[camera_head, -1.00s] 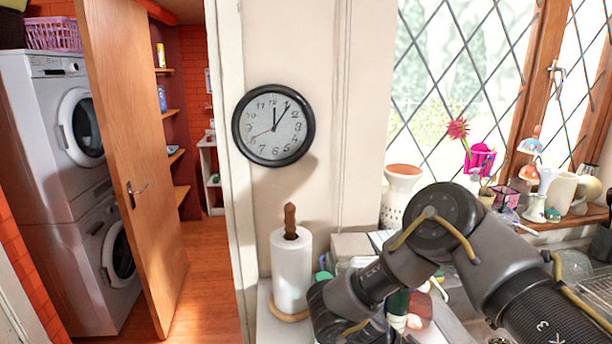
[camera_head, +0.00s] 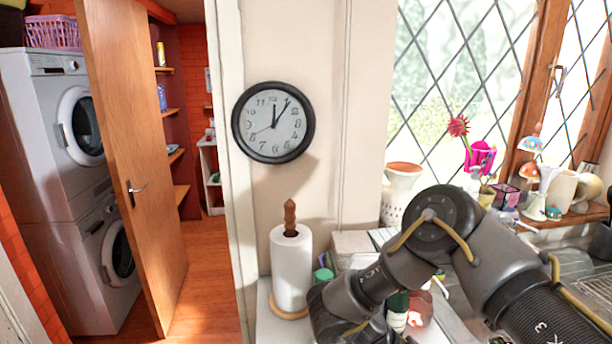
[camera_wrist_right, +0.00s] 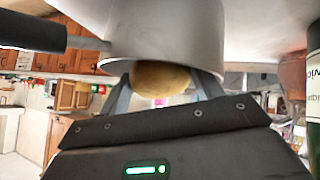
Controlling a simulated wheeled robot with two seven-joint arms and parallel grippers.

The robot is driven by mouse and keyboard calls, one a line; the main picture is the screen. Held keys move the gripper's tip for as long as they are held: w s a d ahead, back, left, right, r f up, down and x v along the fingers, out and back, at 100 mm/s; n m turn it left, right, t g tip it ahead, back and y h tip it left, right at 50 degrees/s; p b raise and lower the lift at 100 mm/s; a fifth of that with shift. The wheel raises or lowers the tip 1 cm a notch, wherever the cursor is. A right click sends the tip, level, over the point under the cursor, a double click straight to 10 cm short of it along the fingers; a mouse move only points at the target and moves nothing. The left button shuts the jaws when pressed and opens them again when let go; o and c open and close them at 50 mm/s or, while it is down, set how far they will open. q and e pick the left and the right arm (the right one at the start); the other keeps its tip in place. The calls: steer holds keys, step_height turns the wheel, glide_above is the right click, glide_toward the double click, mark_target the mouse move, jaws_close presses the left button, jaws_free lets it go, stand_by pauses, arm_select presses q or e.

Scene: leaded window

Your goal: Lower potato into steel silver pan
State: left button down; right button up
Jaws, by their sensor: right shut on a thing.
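In the right wrist view, my right gripper (camera_wrist_right: 164,87) is shut on a brown-yellow potato (camera_wrist_right: 160,78), with one finger at each side. A steel silver pan (camera_wrist_right: 150,38) fills the top of that view, with a dark handle (camera_wrist_right: 30,32) reaching left. The pan's curved edge overlaps the potato and hides part of it along with the fingertips. I cannot tell whether potato and pan touch. In the head view, my right arm covers the counter and hides its gripper; neither pan nor potato can be made out there. My left gripper is not in view.
A paper towel roll (camera_head: 291,268) stands left of my right arm. A green bottle (camera_wrist_right: 314,100) stands close at the right in the wrist view. Pots and ornaments crowd the window sill, including a white pot (camera_head: 398,195). Small items clutter the counter near my arm.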

steer(key=o, duration=1.1)
